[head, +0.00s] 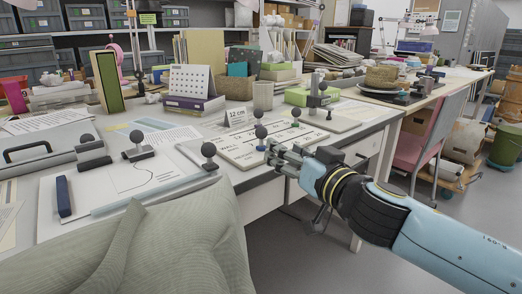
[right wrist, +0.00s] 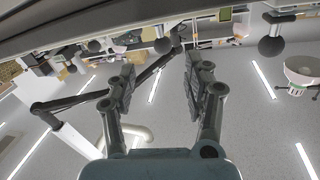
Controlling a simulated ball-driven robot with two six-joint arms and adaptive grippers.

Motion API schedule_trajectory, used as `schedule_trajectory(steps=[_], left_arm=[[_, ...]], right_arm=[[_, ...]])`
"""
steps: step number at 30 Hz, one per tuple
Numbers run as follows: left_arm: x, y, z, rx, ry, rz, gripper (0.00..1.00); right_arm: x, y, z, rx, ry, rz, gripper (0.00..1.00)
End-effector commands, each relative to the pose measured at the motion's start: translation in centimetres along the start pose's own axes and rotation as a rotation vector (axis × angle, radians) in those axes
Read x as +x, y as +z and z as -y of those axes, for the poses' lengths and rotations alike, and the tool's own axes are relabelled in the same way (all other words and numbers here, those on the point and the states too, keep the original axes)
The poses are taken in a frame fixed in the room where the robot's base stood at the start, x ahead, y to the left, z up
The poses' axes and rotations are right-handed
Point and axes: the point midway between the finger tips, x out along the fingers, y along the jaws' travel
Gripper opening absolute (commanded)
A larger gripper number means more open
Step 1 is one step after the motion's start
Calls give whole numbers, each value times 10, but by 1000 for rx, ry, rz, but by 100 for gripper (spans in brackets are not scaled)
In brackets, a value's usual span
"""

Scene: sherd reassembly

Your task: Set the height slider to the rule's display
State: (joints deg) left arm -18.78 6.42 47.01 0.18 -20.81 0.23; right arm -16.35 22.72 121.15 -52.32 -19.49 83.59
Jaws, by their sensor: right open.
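A small white display (head: 236,117) reads "12 cm" at the back of a pale board with printed lines (head: 236,149). A dark ball knob on a blue base (head: 261,133) stands on the board, just beyond my right gripper (head: 283,158). I cannot tell for sure which one is the height slider. My right gripper is open and empty at the table's front edge.
A beige cup (head: 263,95), a desk calendar (head: 192,82) and a basket (head: 238,87) line the back. Grey cloth (head: 150,245) fills the front left.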

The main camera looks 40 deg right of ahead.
Motion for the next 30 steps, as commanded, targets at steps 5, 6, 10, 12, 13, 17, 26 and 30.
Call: schedule_trajectory(steps=[5,6,10,12,13,17,26,30], left_arm=[[-5,2,-1,-1,2,-3,40],[-7,2,-2,-2,3,-3,40],[-13,5,-4,-3,6,-7,40],[-15,7,-5,-4,7,-6,40],[-16,8,-5,-4,8,-6,40],[-19,10,-6,-5,10,-8,40],[-19,12,-7,-5,10,-7,40],[-19,12,-7,-5,10,-7,40]], right_arm=[[21,-9,3,-2,-6,-14,51],[29,-10,4,0,-7,-15,51],[57,-11,4,0,-7,-15,51],[70,-10,4,-1,-6,-14,51],[76,-10,4,-1,-6,-13,51],[94,-8,3,-3,-6,-11,51],[107,-5,3,-3,-7,-9,51],[107,-5,3,-3,-7,-9,51]])
